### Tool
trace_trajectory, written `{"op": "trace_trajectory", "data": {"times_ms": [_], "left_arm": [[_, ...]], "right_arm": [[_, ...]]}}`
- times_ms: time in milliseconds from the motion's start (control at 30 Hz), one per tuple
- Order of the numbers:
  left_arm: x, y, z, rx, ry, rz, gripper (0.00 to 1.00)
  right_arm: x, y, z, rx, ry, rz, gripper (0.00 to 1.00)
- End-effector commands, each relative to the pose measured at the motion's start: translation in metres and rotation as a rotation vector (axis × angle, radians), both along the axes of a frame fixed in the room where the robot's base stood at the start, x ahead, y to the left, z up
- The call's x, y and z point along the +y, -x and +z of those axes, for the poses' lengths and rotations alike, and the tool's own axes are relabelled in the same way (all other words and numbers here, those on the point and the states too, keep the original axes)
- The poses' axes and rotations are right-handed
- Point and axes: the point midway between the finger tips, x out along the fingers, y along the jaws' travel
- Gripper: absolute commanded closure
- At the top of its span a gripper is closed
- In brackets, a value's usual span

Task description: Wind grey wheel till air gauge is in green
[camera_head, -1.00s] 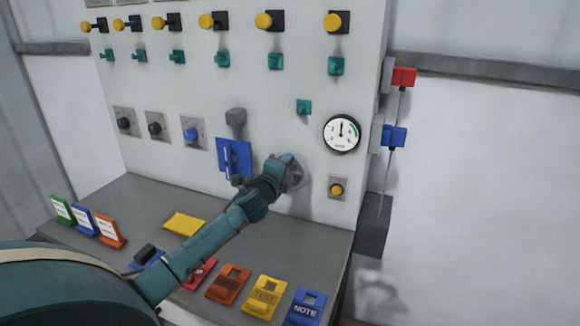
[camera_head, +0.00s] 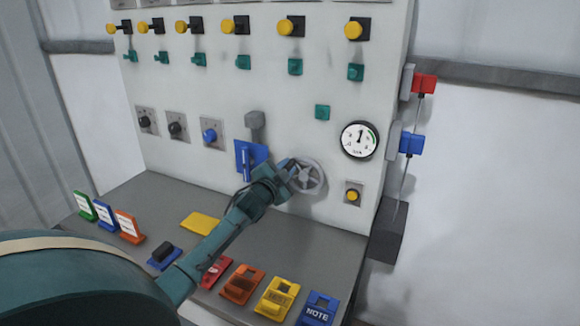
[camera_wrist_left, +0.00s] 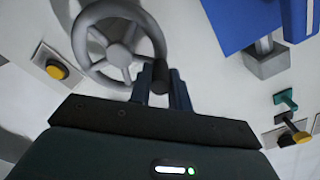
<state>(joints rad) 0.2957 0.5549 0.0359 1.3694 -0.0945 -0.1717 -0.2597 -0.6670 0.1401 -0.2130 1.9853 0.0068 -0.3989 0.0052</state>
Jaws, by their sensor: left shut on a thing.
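The grey wheel (camera_head: 311,177) is a spoked handwheel on the white panel, below and left of the air gauge. It shows large at upper left in the left wrist view (camera_wrist_left: 97,71). My left gripper (camera_head: 287,169) is at the wheel's left side in the head view. In the left wrist view its fingers (camera_wrist_left: 160,84) are shut on the dark handle (camera_wrist_left: 160,72) at the wheel's rim. The air gauge (camera_head: 360,140) is a round white dial with a green arc at its upper right. Its needle points about straight up, apparently outside the green. My right gripper is not in view.
A blue plate (camera_head: 243,157) with a grey block above hangs close left of the wheel. A yellow button (camera_head: 352,195) sits at lower right. The grey shelf (camera_head: 140,190) below carries coloured signs and blocks. My left arm crosses above it.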

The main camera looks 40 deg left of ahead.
Motion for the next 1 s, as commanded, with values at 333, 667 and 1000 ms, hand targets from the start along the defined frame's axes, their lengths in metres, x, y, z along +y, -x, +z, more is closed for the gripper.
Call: {"op": "trace_trajectory", "data": {"times_ms": [333, 667, 1000], "left_arm": [[0.0072, 0.0017, -0.0064, -0.042, 0.17, 0.001, 1.0], [0.0088, 0.0021, -0.0085, -0.051, 0.213, 0.001, 1.0], [0.0087, 0.002, -0.0086, -0.05, 0.212, 0.001, 0.79]], "right_arm": [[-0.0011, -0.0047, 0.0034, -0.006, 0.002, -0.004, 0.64], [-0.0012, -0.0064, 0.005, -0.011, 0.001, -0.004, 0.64], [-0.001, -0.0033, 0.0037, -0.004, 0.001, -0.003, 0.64]]}}
